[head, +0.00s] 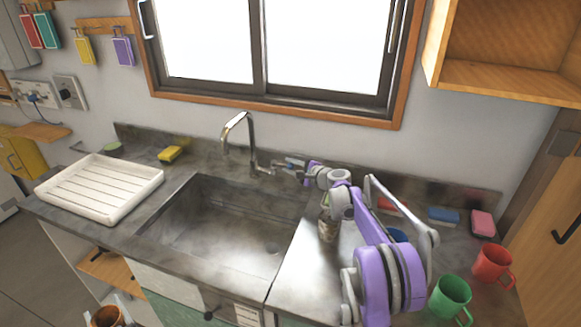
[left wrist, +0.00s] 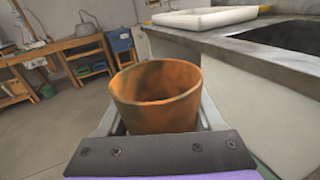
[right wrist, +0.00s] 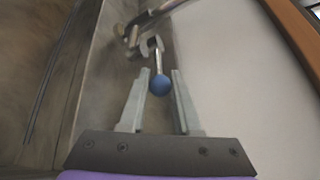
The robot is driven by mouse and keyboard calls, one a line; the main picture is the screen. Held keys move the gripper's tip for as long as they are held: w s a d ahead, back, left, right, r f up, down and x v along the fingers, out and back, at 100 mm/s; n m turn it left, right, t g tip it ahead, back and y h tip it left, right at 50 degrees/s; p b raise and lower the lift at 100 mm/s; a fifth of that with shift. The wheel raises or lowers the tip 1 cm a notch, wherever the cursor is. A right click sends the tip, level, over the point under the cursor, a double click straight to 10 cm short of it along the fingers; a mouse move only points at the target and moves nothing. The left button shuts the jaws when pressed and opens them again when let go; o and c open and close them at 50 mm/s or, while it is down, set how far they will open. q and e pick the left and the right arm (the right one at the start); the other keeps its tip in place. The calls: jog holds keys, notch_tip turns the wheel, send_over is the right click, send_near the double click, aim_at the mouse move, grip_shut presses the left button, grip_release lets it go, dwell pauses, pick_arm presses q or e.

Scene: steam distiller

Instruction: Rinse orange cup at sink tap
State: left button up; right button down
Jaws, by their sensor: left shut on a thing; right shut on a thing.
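The orange cup (head: 106,317) is at the bottom left edge of the head view, in front of the counter and below its top. My left gripper (left wrist: 160,118) is shut on the cup (left wrist: 155,95), which fills the middle of the left wrist view, open end up. The tap (head: 238,130) stands behind the sink (head: 225,230), its spout curving over the basin. No water shows in the basin. My right gripper (head: 290,168) is at the tap's side lever. In the right wrist view, the lever's blue ball knob (right wrist: 160,85) is between its fingertips.
A white drying tray (head: 100,190) stands on the counter left of the sink, with a yellow sponge (head: 170,154) near it. Green (head: 450,298) and red (head: 492,264) mugs stand at the right. A bottle (head: 327,227) stands beside my right arm.

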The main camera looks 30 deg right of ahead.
jog(key=m+h, duration=0.1)
jog(key=a+m+h, duration=0.1)
jog(key=shift+s+a+h, duration=0.1)
jog(key=shift+s+h, duration=0.2)
jog(key=shift+h, duration=0.1)
jog(key=shift+s+a+m+h+b, duration=0.2)
jog(key=shift+m+h+b, duration=0.1)
jog(key=shift+m+h, duration=0.55)
jog(key=c, duration=0.6)
grip_release()
jog(key=shift+s, duration=0.1)
jog(key=v, duration=1.2)
